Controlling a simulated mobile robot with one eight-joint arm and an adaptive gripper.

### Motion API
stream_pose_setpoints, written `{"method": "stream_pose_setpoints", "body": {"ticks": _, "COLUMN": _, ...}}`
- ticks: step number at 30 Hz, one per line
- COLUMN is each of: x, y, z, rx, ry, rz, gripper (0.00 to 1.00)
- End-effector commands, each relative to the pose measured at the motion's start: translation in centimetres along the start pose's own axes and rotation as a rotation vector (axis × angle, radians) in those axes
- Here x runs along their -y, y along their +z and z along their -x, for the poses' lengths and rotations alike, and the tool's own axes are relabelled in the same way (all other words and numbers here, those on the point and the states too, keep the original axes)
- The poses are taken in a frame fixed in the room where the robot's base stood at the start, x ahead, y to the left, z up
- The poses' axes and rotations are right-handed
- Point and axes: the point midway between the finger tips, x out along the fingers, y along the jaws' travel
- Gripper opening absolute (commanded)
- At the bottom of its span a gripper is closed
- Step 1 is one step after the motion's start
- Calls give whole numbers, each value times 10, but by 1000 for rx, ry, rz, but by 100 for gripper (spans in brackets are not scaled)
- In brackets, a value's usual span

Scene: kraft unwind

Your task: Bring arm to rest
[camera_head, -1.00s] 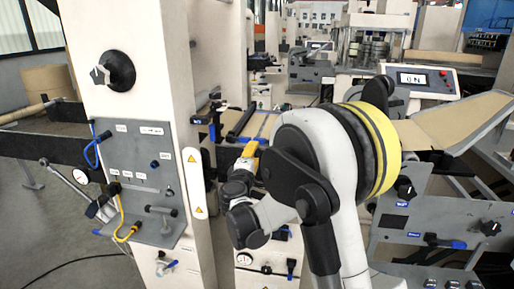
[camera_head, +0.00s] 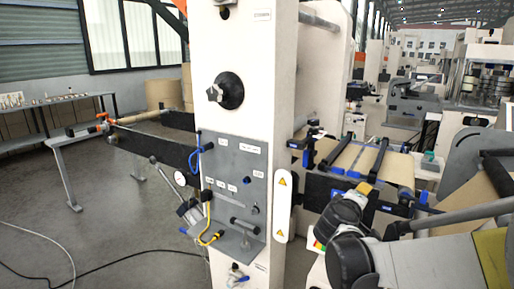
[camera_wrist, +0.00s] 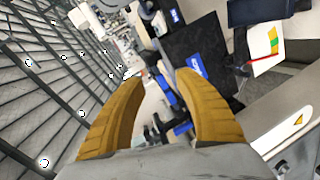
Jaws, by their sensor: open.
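My arm shows at the lower right of the head view, with dark and white links. The yellow tip of my gripper (camera_head: 364,188) is partly seen there, just right of the white machine column. In the wrist view my gripper (camera_wrist: 165,88) shows two yellow fingers spread apart, with nothing between them. Beyond the fingers are blue and black machine parts, apart from the fingertips as far as I can tell.
The white column (camera_head: 250,60) carries a grey control panel (camera_head: 232,185) with a knob and hoses. A kraft web (camera_head: 350,160) over black rollers lies behind my gripper. A workbench (camera_head: 50,115) stands at the left. Cables cross the open floor (camera_head: 110,215) at lower left.

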Motion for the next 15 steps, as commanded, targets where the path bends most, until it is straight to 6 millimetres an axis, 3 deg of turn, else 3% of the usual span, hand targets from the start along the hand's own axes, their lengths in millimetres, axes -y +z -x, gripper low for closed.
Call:
{"method": "stream_pose_setpoints", "body": {"ticks": 5, "x": 12, "y": 50, "z": 71, "rx": 75, "ry": -230, "rz": -257, "gripper": 40}}
{"method": "stream_pose_setpoints", "body": {"ticks": 9, "x": 39, "y": 80, "z": 134, "rx": 129, "ry": -422, "rz": -451, "gripper": 40}}
{"method": "stream_pose_setpoints", "body": {"ticks": 15, "x": 88, "y": 106, "z": 223, "rx": 189, "ry": -682, "rz": -689, "gripper": 40}}
